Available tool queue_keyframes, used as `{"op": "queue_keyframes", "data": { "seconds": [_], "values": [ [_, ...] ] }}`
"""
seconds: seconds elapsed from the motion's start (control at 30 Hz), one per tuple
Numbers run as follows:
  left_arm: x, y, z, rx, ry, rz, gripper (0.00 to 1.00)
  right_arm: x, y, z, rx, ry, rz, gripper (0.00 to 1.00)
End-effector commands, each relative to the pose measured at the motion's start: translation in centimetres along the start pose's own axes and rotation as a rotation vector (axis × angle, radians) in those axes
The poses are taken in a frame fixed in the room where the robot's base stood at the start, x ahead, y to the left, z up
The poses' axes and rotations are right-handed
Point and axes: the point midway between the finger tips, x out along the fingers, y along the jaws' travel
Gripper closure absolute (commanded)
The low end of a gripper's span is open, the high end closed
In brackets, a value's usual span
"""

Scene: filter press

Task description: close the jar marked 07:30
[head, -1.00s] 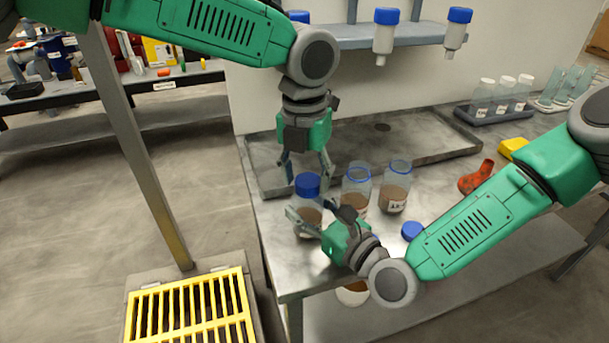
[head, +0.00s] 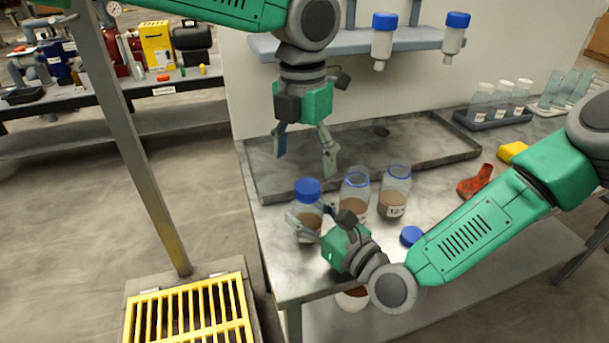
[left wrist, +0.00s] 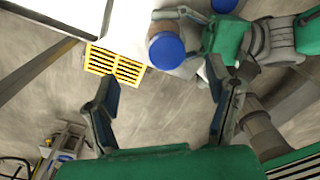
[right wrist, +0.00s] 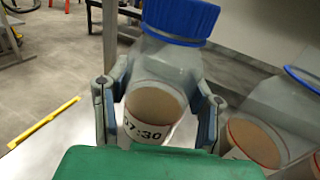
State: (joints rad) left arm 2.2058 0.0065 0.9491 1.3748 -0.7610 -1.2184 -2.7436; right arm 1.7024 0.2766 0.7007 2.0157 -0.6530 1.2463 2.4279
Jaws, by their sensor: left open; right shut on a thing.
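The jar marked 07:30 (right wrist: 165,75) stands at the left front of the bench, half full of brown matter, its label readable in the right wrist view. A blue lid (head: 308,186) sits on its mouth; it also shows in the left wrist view (left wrist: 167,50). Whether it is screwed tight I cannot tell. My right gripper (head: 308,226) is shut around the jar's body, a finger on each side. My left gripper (head: 302,160) is open and empty, above and behind the jar, apart from the lid.
Two open jars (head: 355,192) (head: 395,190) stand just right of the held jar. A loose blue lid (head: 411,236) lies in front of them. A shallow tray (head: 440,152) lies behind; a red object (head: 475,181) and yellow block (head: 512,151) are to the right.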

Motion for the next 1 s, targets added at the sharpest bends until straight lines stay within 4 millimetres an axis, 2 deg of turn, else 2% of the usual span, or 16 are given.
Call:
{"op": "queue_keyframes", "data": {
  "seconds": [0.1,0.3,0.43,0.73,0.77,0.8,1.0],
  "values": [
    [-2.7,0.1,0.1,-0.002,-0.002,0.002,0.27,-0.1,0.1,-0.2,0.002,0.005,0.002,1.00],
    [-5.6,0.1,0.1,-0.001,0.001,0.002,0.27,-0.1,0.1,-0.2,0.002,0.005,0.003,1.00],
    [-6.4,0.1,0.1,0.000,0.002,0.001,0.27,0.0,0.1,-0.2,0.002,0.004,0.003,1.00],
    [-6.5,0.1,0.1,0.000,0.003,0.001,0.27,0.0,0.1,-0.2,0.002,0.004,0.002,1.00],
    [-6.5,0.1,0.1,0.000,0.003,0.001,0.27,0.0,0.1,-0.2,0.002,0.004,0.002,0.44],
    [-6.5,0.1,0.1,0.000,0.003,0.001,0.27,0.0,0.1,-0.2,0.002,0.004,0.002,0.30],
    [-6.5,0.1,0.0,0.000,0.003,0.001,0.27,0.0,0.1,-0.1,0.001,0.002,0.002,0.30]
  ]
}}
